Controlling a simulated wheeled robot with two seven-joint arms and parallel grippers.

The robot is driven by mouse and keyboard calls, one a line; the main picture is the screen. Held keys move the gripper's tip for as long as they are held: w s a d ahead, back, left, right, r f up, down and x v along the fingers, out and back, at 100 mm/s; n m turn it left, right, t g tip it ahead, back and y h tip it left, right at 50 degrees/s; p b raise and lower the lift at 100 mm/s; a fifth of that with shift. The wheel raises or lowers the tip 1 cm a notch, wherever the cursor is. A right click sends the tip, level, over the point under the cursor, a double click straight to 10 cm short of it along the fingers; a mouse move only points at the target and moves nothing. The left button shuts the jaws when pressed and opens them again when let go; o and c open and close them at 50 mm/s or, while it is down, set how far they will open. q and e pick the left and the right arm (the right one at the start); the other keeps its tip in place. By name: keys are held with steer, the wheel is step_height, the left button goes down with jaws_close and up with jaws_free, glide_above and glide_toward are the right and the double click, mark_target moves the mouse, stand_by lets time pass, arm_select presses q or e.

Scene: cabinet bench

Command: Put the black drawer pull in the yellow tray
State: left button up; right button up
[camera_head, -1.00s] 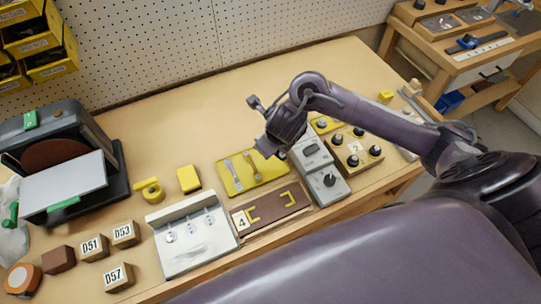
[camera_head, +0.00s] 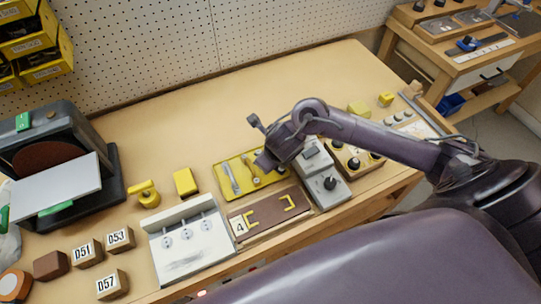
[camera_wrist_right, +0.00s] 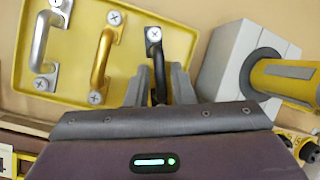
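The yellow tray (camera_head: 221,170) lies flat on the bench, and its corner shows in the right wrist view (camera_wrist_right: 25,90). A silver pull (camera_wrist_right: 41,42) and a brass pull (camera_wrist_right: 103,60) lie in it. The black drawer pull (camera_wrist_right: 154,46) is between the fingers of my right gripper (camera_wrist_right: 159,80), which look closed on it. The pull is over the tray's right part, beside the brass pull; I cannot tell whether it touches the tray floor. In the head view my right gripper (camera_head: 266,160) hides the black pull. My left gripper is not in view.
A grey switch box (camera_head: 325,180) stands close to the right of the tray. A brown board with yellow pulls (camera_head: 265,215) lies in front, and a yellow block (camera_head: 186,182) stands to the left. The bench behind the tray is clear.

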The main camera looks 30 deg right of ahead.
steer(key=shift+o, duration=0.9)
steer(key=shift+r, duration=0.2)
steer(key=p+v, duration=0.5)
steer(key=v, duration=0.7)
steer(key=shift+p, duration=0.4)
steer(key=shift+f, duration=0.1)
